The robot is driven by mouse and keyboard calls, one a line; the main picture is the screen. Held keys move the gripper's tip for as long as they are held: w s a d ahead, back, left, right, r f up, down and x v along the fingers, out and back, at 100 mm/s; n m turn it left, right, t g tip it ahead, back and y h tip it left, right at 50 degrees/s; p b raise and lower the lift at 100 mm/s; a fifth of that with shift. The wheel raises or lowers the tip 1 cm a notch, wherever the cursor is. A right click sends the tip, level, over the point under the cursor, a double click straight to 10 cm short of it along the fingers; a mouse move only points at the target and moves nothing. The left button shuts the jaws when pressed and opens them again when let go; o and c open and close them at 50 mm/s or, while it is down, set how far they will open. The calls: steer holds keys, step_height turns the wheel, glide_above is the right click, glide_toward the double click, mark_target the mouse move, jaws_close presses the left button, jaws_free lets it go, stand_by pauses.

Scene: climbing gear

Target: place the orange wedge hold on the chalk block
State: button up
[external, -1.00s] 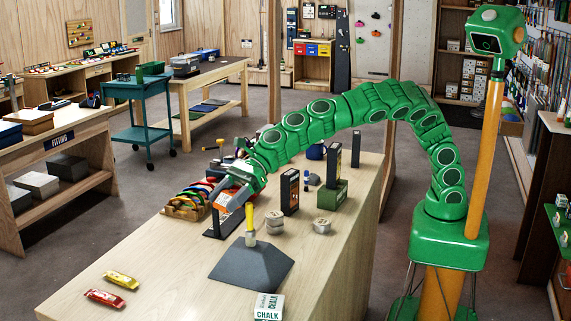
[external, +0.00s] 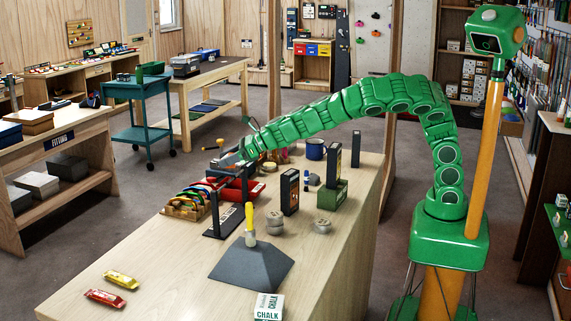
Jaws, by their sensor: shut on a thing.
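My gripper (external: 222,163) is above the far left part of the wooden counter, over a red bin (external: 246,189). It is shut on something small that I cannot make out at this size. I cannot pick out the orange wedge hold for certain. The chalk block (external: 268,307), a white box with green "CHALK" lettering, lies at the near edge of the counter, well in front of my gripper and apart from it. Its top looks clear.
A rack of colourful rings (external: 187,203), a dark stand (external: 224,222), grey discs (external: 274,222) and black upright boxes (external: 290,192) are nearby.

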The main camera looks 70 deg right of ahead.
steer(key=s+d+m+h, duration=0.1)
steer(key=d+m+h, duration=0.35)
steer(key=d, duration=1.35)
steer(key=s+d+m+h, duration=0.2)
steer(key=d+m+h, duration=0.25)
steer(key=d, duration=1.35)
steer(key=a+n+y, duration=0.1)
steer(key=a, duration=1.2)
steer(key=a+r+n+y, duration=0.1)
steer(key=a, duration=1.2)
steer(key=a+r+n+t+y, duration=0.1)
steer(key=a, duration=1.2)
steer(key=shift+a+r, duration=0.15)
steer(key=s+a+r+n+y, duration=0.1)
steer(key=s+a+r, duration=0.1)
steer(key=s+a, duration=1.2)
steer(key=s+a+r+n+y, duration=0.1)
steer(key=s+a, duration=0.8)
steer(key=a, duration=0.9)
steer(key=s+d+f+m+h, duration=0.1)
steer(key=s+f, duration=0.2)
steer(key=s, duration=0.4)
steer(key=s+d+f, duration=0.2)
steer(key=s, duration=0.5)
glide_above(272, 301)
steer(key=shift+f, duration=4.6)
